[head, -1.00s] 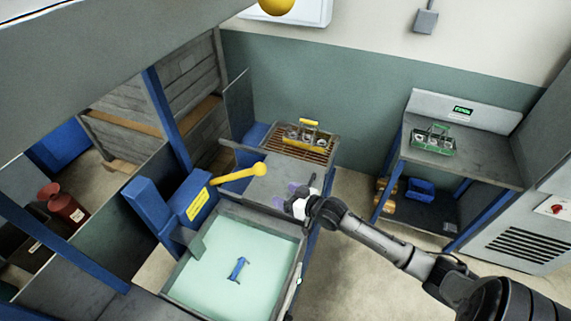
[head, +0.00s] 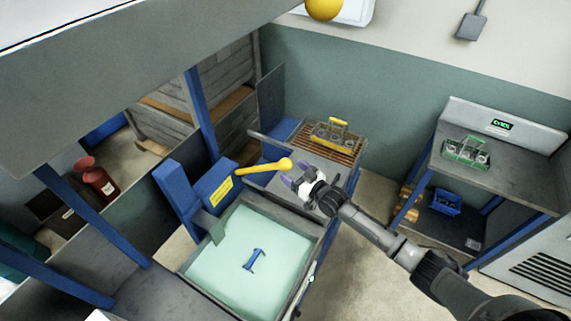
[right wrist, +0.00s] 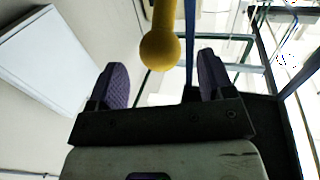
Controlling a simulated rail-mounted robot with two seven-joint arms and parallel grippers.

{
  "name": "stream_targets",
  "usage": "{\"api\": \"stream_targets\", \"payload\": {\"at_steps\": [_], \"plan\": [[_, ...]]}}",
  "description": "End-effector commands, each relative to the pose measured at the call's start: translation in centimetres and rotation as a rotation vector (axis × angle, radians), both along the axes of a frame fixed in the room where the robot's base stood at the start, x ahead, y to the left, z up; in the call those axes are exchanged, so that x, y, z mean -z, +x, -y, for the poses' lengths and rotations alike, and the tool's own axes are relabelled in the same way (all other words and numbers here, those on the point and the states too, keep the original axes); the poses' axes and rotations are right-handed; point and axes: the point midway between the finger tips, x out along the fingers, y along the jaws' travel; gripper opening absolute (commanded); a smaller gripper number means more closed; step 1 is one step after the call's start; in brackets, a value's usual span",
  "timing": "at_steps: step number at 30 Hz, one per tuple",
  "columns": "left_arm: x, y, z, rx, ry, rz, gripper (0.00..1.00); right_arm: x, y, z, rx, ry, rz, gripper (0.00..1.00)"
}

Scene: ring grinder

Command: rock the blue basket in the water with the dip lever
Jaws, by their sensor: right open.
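The dip lever (head: 265,167) is a yellow bar with a round knob, sticking out to the right from a blue housing (head: 218,190). The blue basket shows in the head view as a small blue handle (head: 256,260) in the pale green water of the tank (head: 309,275); the rest of it is hard to make out. My right gripper (head: 297,180) is open beside the knob. In the right wrist view the knob (right wrist: 160,50) shows between the two purple-padded fingers (right wrist: 162,85), ahead of the palm, with no grip on it. My left gripper is not in view.
A basket with a yellow handle (head: 340,124) stands on a slatted rack (head: 345,148) behind the lever. A green basket (head: 465,152) stands on the right bench (head: 510,172), with a blue bin (head: 446,201) below. A grey canopy (head: 120,90) covers the upper left.

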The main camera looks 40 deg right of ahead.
Motion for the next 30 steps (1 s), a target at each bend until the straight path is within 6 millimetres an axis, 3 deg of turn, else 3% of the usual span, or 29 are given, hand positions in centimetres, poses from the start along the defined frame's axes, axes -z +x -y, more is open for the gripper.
{"api": "stream_targets", "payload": {"at_steps": [9, 25, 30], "plan": [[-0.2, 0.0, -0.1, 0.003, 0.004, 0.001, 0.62, 0.0, 3.6, -0.3, 0.000, 0.000, 0.000, 0.75], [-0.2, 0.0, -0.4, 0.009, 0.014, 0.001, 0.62, 0.0, 4.5, -0.4, 0.000, 0.000, -0.001, 0.75], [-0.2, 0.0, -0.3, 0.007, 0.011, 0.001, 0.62, 0.0, 4.5, -0.4, 0.000, 0.000, -0.001, 0.60]]}}
